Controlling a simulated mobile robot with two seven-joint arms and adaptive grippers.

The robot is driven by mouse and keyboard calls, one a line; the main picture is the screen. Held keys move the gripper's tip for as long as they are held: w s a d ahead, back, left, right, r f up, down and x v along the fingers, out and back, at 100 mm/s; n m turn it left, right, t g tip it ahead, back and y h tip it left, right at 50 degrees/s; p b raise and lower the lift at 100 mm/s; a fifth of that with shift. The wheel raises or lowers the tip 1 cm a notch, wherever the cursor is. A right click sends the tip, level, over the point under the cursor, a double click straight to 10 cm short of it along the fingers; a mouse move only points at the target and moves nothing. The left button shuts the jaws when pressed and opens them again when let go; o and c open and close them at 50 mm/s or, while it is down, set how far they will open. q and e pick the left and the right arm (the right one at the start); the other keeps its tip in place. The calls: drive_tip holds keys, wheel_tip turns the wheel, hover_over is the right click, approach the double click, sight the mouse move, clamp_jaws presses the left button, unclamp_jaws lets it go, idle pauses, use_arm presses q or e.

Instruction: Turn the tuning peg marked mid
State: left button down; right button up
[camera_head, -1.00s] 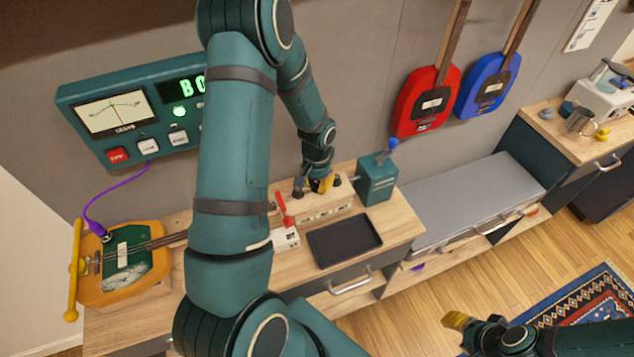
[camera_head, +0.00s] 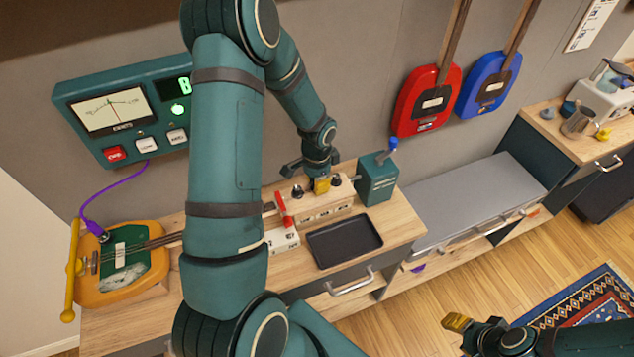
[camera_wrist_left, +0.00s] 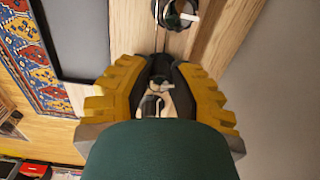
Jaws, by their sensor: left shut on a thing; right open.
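The wooden tuning head (camera_head: 325,212) is a pale block with small printed labels on its front, too small to read. Dark pegs stand on its top, one left (camera_head: 297,192) and one right (camera_head: 335,181) of my left gripper. My left gripper (camera_head: 322,185) points down onto the block between them, shut on a peg that its fingers mostly hide. In the left wrist view the yellow fingers (camera_wrist_left: 160,95) close around a small piece; its mark cannot be read. My right gripper (camera_head: 457,322) is open and empty, low at the right, away from the bench.
A red lever (camera_head: 283,208) on a white box stands left of the block. A black tray (camera_head: 344,241) lies in front, a green box with a blue knob (camera_head: 377,180) at right. An orange instrument (camera_head: 122,262) is wired to the green meter panel (camera_head: 125,112).

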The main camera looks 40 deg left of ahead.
idle(0.3)
use_arm(q)
drive_tip(key=c, duration=0.8)
unclamp_jaws()
wheel_tip(320, 180, up, 12)
idle(0.5)
